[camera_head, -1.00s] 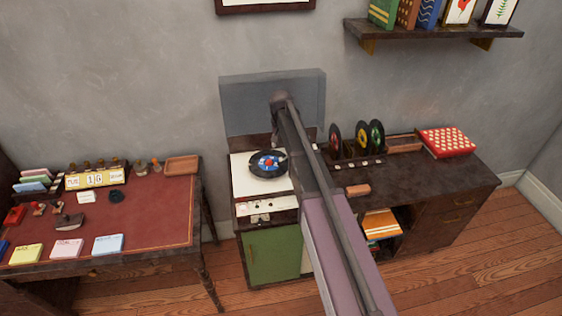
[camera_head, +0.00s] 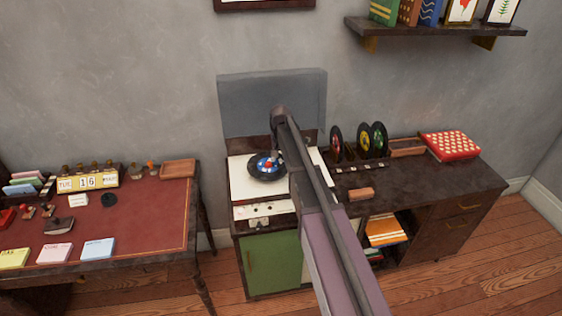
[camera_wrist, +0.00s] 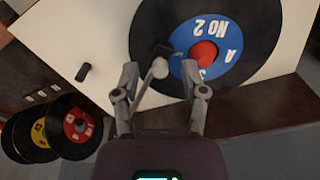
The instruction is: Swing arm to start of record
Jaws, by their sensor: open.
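A black record with a blue label and red centre lies on the white turntable (camera_head: 242,190); the record (camera_head: 255,178) is partly behind my arm in the head view. In the wrist view the record (camera_wrist: 255,75) fills the upper right, its label upside down. My gripper (camera_wrist: 160,76) is open just above the turntable, at the record's edge. The tonearm (camera_wrist: 147,87), a pale rod with a dark end, shows between the two fingers. I cannot tell whether a finger touches it. In the head view my arm hides most of the tonearm.
Several upright records (camera_head: 362,140) stand to the right on the dark cabinet (camera_head: 425,185), near a red patterned box (camera_head: 450,146). A desk with a red top (camera_head: 140,215) is at left.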

